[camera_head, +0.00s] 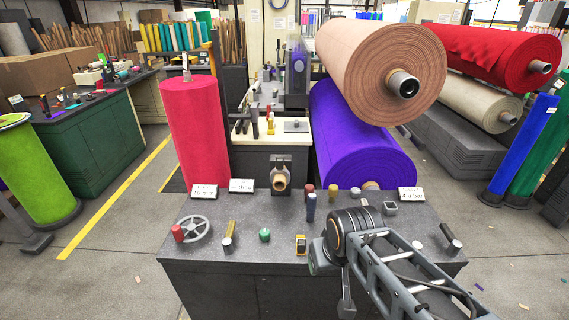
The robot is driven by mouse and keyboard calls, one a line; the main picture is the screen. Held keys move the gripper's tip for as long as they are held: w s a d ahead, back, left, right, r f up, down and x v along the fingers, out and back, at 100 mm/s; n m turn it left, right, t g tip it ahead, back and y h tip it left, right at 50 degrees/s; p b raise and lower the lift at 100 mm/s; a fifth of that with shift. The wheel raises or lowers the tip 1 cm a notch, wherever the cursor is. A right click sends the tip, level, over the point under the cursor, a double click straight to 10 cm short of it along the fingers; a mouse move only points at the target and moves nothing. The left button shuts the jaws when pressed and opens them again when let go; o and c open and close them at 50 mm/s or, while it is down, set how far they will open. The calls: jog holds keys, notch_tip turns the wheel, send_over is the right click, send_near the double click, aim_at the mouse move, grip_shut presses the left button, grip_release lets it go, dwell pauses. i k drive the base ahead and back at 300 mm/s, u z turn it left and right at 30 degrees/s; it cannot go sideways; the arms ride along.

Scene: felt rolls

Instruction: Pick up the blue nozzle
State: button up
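A small dark blue upright cylinder (311,208), which looks like the blue nozzle, stands on the grey worktable (240,235) near its back middle. My gripper (345,302) seems to point down at the table's front, apart from the blue piece. Its fingertips are not clear.
A grey handwheel (194,228) with a red piece (178,233), a green knob (265,235), a yellow-black item (301,244) and a black-handled tool (450,236) lie around. White cards (411,194) stand along the back edge. Big felt rolls (360,70) rise behind.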

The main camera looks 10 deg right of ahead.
aim_at(311, 197)
jog(key=z, duration=0.5)
jog(key=k, duration=1.1)
jog(key=u, duration=0.7)
jog(key=i, duration=1.65)
jog(key=z, duration=0.6)
